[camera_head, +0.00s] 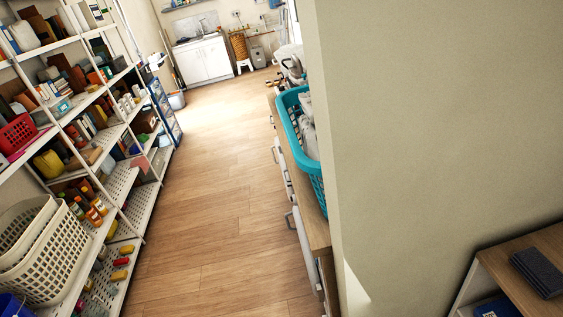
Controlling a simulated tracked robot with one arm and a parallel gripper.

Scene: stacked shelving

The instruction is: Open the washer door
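No washer door can be made out clearly. A row of white fronts with handles (303,250) runs under a wood-topped counter (316,235) right of the middle. They show only at a steep angle, and I cannot tell whether one is a washer. The near end of the row is hidden by the wall. My gripper is not in view.
A beige wall (440,120) fills the right side. White shelving (140,205) loaded with goods lines the left. A teal basket (290,120) sits on the counter. The wooden floor (225,210) between is clear, back to a white sink cabinet (203,62).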

